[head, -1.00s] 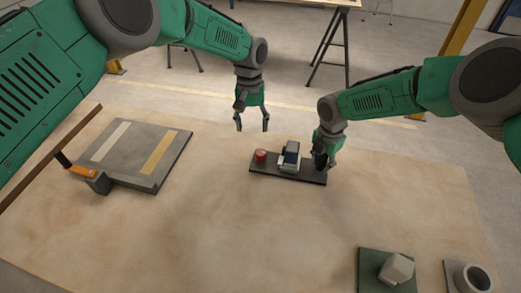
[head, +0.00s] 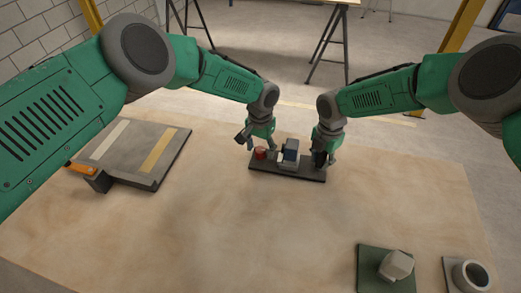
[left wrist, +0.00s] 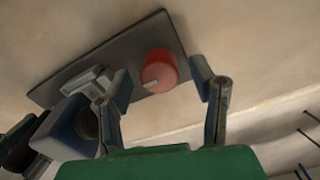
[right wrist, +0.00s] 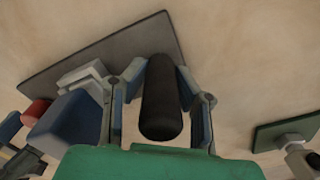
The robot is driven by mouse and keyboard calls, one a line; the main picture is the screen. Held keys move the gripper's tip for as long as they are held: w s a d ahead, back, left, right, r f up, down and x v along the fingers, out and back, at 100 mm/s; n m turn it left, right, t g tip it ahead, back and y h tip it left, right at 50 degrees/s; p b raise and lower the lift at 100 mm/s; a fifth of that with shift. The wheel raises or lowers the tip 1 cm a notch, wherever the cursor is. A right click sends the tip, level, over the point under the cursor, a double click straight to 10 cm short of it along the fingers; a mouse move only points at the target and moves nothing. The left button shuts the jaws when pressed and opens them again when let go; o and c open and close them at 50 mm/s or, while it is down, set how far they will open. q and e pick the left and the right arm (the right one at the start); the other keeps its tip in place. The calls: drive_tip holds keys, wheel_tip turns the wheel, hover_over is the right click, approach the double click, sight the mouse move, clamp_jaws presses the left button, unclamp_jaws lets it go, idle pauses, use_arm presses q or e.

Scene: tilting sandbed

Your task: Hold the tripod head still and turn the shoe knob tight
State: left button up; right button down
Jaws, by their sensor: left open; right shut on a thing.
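The tripod head (head: 289,154), a blue and grey block, stands on a dark base plate (head: 267,172) on the table. The red shoe knob (head: 260,154) is at the plate's left end; the left wrist view shows it with a pale mark (left wrist: 158,84). My left gripper (head: 262,144) is open, with its fingers on either side of the knob; I cannot tell whether they touch it. My right gripper (head: 322,160) is shut on the black handle (right wrist: 160,100) at the other end of the plate. The handle is largely hidden in the head view.
A grey board (head: 128,160) with two stripes and an orange-topped clamp (head: 85,171) lies at the left. A green pad (head: 372,262) with a pale block (head: 396,265) and a grey cup (head: 471,276) are at the front right. The middle front is clear.

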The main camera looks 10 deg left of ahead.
use_arm(q)
drive_tip(key=shift+f, duration=0.45)
drive_tip(key=shift+c, duration=0.3)
drive_tip(key=c, duration=1.1)
drive_tip(key=m, duration=0.5)
drive_tip(key=shift+m, duration=0.3)
drive_tip(key=m, duration=0.5)
drive_tip(key=shift+w+a+m, duration=0.1)
drive_tip(key=shift+m, duration=0.2)
use_arm(e)
drive_tip(key=shift+d, duration=0.1)
